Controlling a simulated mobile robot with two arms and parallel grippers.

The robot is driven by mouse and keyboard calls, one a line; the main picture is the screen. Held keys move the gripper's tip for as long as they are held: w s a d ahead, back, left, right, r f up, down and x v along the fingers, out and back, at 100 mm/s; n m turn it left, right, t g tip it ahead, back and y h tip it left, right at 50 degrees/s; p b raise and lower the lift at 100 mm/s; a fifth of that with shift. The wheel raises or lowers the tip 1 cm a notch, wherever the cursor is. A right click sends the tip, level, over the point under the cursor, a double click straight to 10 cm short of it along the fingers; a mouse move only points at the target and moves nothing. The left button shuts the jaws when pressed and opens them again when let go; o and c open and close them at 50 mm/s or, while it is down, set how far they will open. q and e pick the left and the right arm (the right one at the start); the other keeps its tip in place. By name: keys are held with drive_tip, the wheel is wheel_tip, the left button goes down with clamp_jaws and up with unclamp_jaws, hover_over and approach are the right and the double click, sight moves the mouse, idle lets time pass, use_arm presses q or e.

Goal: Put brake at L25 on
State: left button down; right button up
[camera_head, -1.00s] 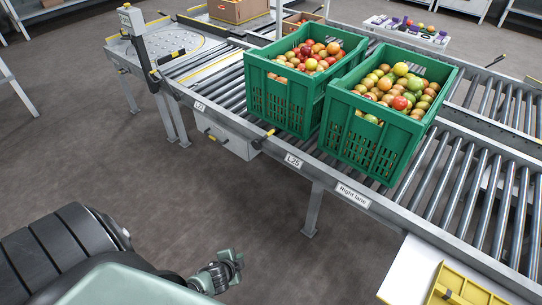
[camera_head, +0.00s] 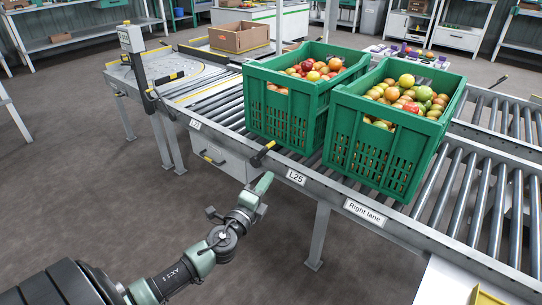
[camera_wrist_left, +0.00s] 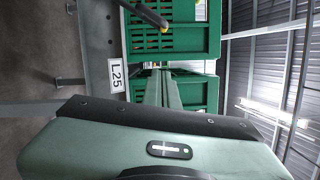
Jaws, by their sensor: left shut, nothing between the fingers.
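The brake at L25 is a short black lever with a yellow mark (camera_head: 262,154) on the near rail of the conveyor, just left of the L25 label (camera_head: 296,177). It sticks out from the rail in front of the left green crate (camera_head: 283,117). In the left wrist view the lever (camera_wrist_left: 148,15) is at the top and the L25 label (camera_wrist_left: 116,76) is left of the fingers. My left gripper (camera_head: 265,182) is shut and empty, just below the lever and apart from it. In the wrist view its fingers (camera_wrist_left: 162,86) lie together. My right gripper is out of view.
A second green crate of tomatoes (camera_head: 380,144) stands on the rollers to the right, above the Right lane label (camera_head: 364,212). Another yellow-marked lever (camera_head: 166,78) and a post (camera_head: 136,58) are at the left. The floor before the conveyor is clear.

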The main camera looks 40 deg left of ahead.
use_arm(q)
drive_tip(key=shift+w, duration=0.1)
